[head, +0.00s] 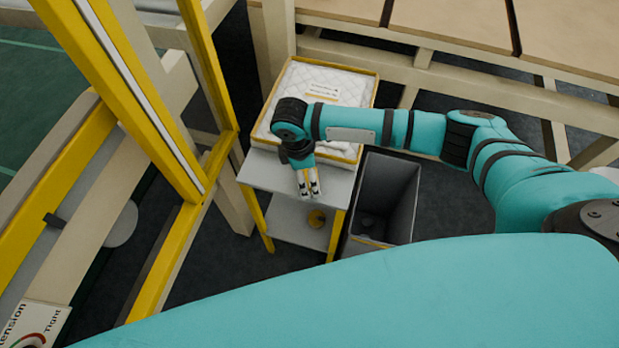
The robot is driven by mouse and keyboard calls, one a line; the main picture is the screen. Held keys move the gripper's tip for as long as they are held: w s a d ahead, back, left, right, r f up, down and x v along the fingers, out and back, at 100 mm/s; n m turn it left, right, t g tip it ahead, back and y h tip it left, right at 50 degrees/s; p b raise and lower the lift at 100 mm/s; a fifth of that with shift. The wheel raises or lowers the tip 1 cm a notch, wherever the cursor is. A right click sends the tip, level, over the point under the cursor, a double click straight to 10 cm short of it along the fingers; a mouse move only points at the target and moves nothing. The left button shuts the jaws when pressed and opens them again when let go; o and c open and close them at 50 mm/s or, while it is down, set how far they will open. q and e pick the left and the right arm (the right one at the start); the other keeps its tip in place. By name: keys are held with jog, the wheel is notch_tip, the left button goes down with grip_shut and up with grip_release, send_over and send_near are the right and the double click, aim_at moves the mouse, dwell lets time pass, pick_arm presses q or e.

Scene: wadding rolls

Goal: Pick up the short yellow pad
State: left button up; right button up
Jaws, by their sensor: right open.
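A white quilted pad (345,84) with a label lies in a yellow-edged tray (374,97) on a small grey side table (333,188). No pad that is clearly yellow all over shows. My right gripper (309,190) points down over the front part of the table, in front of the tray, open with nothing seen between its fingers. Its wrist and forearm hide part of the pad and the tray's front edge. I cannot tell whether the fingertips touch the tabletop. My left gripper is not in view.
An open dark grey bin (410,200) stands right of the table. Yellow and beige machine frames (120,90) rise at the left. A beige-topped bench (450,20) runs along the back.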

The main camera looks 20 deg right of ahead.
notch_tip(320, 180, down, 2)
jog(key=shift+d+f, duration=0.1)
jog(key=shift+d, duration=0.05)
jog(key=c, duration=1)
